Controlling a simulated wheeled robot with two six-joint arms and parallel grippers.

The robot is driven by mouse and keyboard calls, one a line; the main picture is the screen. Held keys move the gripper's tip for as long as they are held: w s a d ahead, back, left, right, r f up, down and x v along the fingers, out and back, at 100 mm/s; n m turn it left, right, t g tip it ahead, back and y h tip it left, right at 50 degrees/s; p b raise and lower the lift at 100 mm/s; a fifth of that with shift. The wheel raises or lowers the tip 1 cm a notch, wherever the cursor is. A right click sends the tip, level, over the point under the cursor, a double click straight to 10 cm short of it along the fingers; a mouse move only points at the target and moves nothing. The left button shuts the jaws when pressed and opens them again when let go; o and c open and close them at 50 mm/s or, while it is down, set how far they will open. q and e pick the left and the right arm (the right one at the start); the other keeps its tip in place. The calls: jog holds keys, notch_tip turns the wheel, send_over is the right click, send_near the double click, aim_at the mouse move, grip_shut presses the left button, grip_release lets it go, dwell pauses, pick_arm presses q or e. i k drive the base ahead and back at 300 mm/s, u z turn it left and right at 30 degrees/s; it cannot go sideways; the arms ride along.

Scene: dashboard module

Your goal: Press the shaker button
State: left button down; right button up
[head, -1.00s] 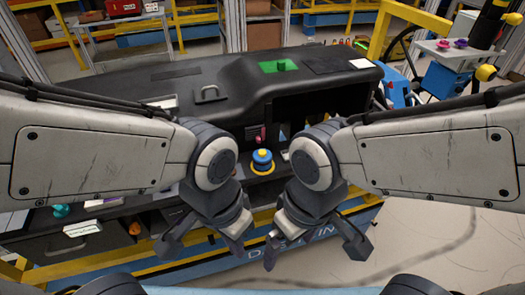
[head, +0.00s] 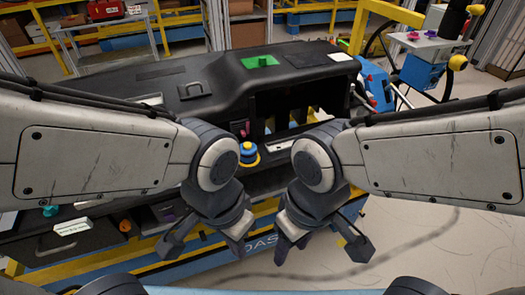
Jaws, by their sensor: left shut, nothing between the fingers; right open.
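My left gripper (head: 238,246) is shut and empty, in front of the ledge and apart from the blue piece. My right gripper (head: 288,247) is open and empty, to the right and also apart from it. My wrists hide parts of the ledge.
The black dashboard (head: 215,80) carries a green plate (head: 261,61) and has an open recess right of the blue piece. A drawer (head: 65,243) is at lower left. A blue device stands at right. The floor at lower right is clear.

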aim_at(247, 145)
jog(key=z, duration=0.5)
jog(key=k, duration=1.2)
jog(key=z, duration=1.1)
jog(key=i, duration=1.4)
jog(key=u, duration=0.85)
jog(key=i, duration=0.3)
jog(key=u, duration=0.45)
